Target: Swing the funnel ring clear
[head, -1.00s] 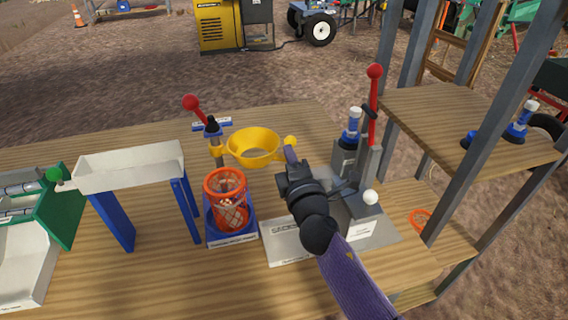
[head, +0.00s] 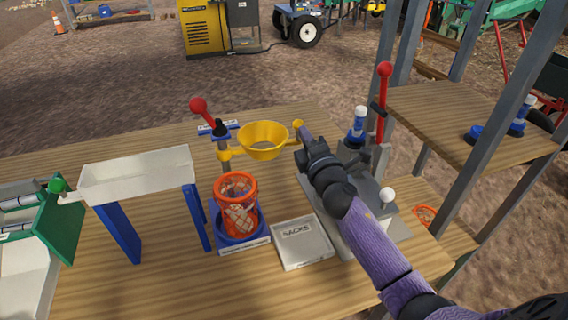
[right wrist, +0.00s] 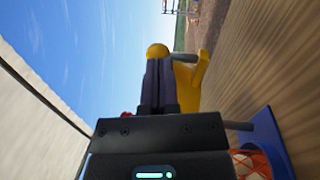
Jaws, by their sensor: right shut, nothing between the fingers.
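The yellow funnel ring (head: 263,143) is carried on a post beneath a red-knobbed lever (head: 198,106). It sits behind and to the right of the orange netted basket (head: 236,188). Its yellow knob (head: 298,124) sticks out at the right. My right gripper (head: 304,133) is shut and empty, with its fingertips at this knob. In the right wrist view, the closed fingers (right wrist: 160,82) lie against or just short of the knob (right wrist: 158,50); I cannot tell if they touch. My left gripper is out of view.
A grey tray labelled sacks (head: 302,243) lies right of the basket. A red-knobbed lever stand (head: 384,90) is right of my gripper. A white chute (head: 137,172) on blue legs stands left. Grey posts and a wooden shelf (head: 430,110) bound the right side.

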